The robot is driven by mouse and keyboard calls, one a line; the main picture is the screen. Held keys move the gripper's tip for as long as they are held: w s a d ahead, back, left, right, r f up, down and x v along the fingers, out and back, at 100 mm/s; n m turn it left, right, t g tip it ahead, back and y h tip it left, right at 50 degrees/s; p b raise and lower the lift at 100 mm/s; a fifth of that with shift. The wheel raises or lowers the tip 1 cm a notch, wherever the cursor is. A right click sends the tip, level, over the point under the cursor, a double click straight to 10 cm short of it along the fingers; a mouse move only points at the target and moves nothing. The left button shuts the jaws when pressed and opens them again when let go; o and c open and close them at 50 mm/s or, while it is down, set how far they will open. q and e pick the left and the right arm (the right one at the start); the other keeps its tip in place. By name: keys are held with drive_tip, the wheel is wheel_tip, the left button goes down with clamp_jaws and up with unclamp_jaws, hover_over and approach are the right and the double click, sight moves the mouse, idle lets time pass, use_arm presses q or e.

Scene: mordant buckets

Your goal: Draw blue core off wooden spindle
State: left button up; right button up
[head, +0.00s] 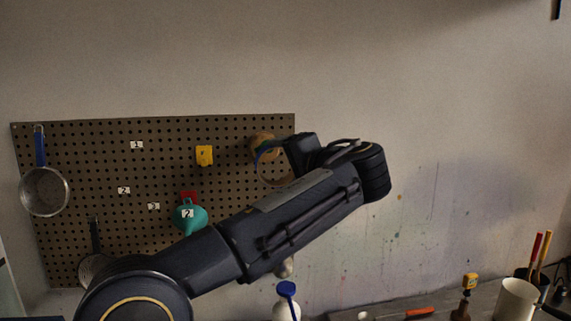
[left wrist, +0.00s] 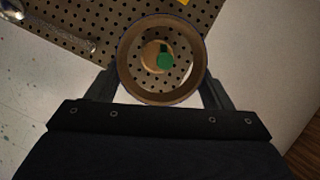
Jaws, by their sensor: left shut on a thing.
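The blue core (head: 259,160) is a ring with a blue outside and a brown inside. My left gripper (head: 290,155) is shut on it, in front of the pegboard's right part. In the left wrist view the core (left wrist: 160,98) sits between the two fingers (left wrist: 158,88). The wooden spindle (head: 264,139) on the board shows just behind and above the core. Its round wooden end (left wrist: 152,55) with a green tip shows through the core's opening, with a gap all round. I cannot tell whether the spindle's end still reaches into the core. My right gripper is not in view.
The pegboard (head: 80,170) holds a blue-handled strainer (head: 44,190), a yellow piece (head: 204,155) and a teal funnel-like item (head: 188,216). Below, a bench carries a blue-capped bottle (head: 287,305) and a white cup (head: 515,301). The wall right of my arm is clear.

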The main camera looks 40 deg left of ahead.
use_arm(q)
drive_tip(key=shift+s+d+b, duration=0.65)
drive_tip(key=shift+s+d, duration=1.3)
drive_tip(key=shift+d, duration=0.3)
